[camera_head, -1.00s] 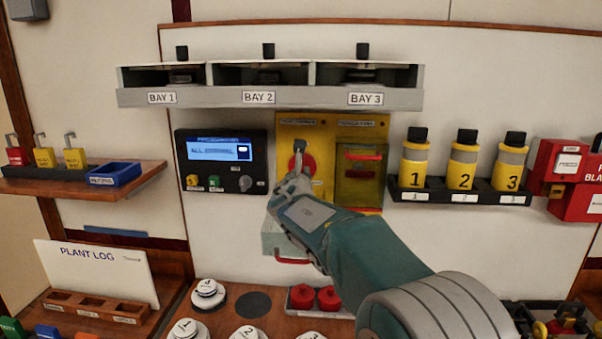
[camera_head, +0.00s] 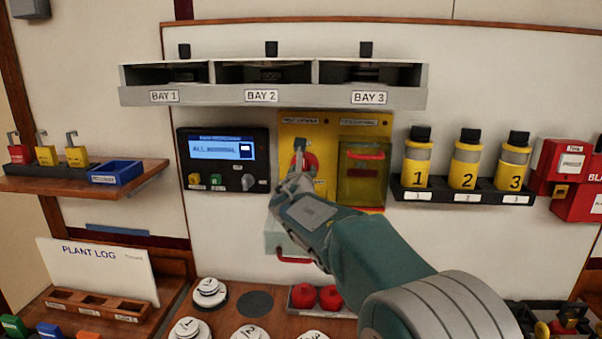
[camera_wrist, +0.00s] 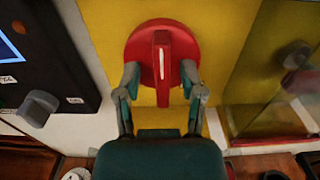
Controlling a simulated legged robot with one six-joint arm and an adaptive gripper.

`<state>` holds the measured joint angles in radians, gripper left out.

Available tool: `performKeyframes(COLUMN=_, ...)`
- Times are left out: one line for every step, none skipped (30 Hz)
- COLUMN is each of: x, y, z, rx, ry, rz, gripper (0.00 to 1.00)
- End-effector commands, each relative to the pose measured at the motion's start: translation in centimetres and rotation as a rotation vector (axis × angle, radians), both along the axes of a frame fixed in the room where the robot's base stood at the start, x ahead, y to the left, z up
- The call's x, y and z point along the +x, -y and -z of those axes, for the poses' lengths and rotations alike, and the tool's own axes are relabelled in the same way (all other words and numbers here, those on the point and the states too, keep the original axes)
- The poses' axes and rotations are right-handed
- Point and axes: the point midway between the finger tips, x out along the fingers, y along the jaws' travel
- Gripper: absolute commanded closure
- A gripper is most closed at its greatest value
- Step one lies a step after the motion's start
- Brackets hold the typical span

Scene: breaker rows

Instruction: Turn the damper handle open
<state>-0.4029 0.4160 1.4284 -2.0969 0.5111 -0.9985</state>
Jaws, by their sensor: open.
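A red round handle (camera_wrist: 162,52) with a raised upright bar and a white line is mounted on a yellow panel (camera_wrist: 215,25). In the head view the handle (camera_head: 309,160) is partly hidden behind my gripper (camera_head: 299,165). In the wrist view my gripper (camera_wrist: 160,78) is open, with one finger on each side of the bar's lower part. The fingertips overlap the lower disc in the picture; gaps show between them and the bar. I cannot tell whether they touch the disc. The panel's label is too blurred to read.
A clear-covered yellow box (camera_head: 362,172) with a red pull sits close right of the handle. A dark display panel (camera_head: 223,160) with a grey knob is close left. The bay shelf (camera_head: 270,97) juts out above. A grey drawer box (camera_head: 284,240) with a red pull is below.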

Motion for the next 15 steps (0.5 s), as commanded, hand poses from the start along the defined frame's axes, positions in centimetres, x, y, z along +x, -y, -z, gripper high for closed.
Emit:
performKeyframes(x=-0.2, y=0.0, z=0.0, rx=0.000, ry=0.000, rz=0.000, gripper=0.49)
performKeyframes(x=-0.3, y=0.0, z=0.0, rx=0.000, ry=0.000, rz=0.000, gripper=0.49)
performKeyframes(x=-0.6, y=-0.1, z=0.0, rx=-0.001, ry=0.000, rz=-0.001, gripper=0.49)
performKeyframes(x=-1.0, y=-0.1, z=-0.1, rx=-0.001, ry=0.000, rz=-0.001, gripper=0.49)
performKeyframes(x=-1.4, y=-0.2, z=-0.1, rx=-0.001, ry=0.000, rz=-0.002, gripper=0.49)
performKeyframes(x=-2.0, y=-0.2, z=-0.1, rx=-0.001, ry=0.000, rz=-0.002, gripper=0.49)
performKeyframes(x=-2.5, y=-0.3, z=-0.1, rx=-0.001, ry=0.000, rz=-0.002, gripper=0.49)
performKeyframes(x=-3.0, y=-0.3, z=-0.1, rx=0.000, ry=0.000, rz=-0.002, gripper=0.49)
performKeyframes(x=-3.8, y=-0.3, z=-0.1, rx=0.000, ry=0.000, rz=-0.002, gripper=0.49)
performKeyframes(x=-4.4, y=-0.4, z=-0.1, rx=-0.001, ry=0.000, rz=-0.002, gripper=0.49)
performKeyframes(x=-5.0, y=-0.4, z=0.0, rx=-0.001, ry=0.000, rz=-0.002, gripper=0.49)
performKeyframes(x=-5.7, y=-0.5, z=0.0, rx=-0.001, ry=0.000, rz=-0.003, gripper=0.49)
performKeyframes(x=-6.3, y=-0.5, z=0.0, rx=-0.001, ry=0.000, rz=-0.003, gripper=0.49)
performKeyframes(x=-6.9, y=-0.5, z=0.0, rx=-0.001, ry=0.000, rz=-0.003, gripper=0.49)
performKeyframes(x=-7.7, y=-0.6, z=0.0, rx=-0.001, ry=0.000, rz=-0.002, gripper=0.49)
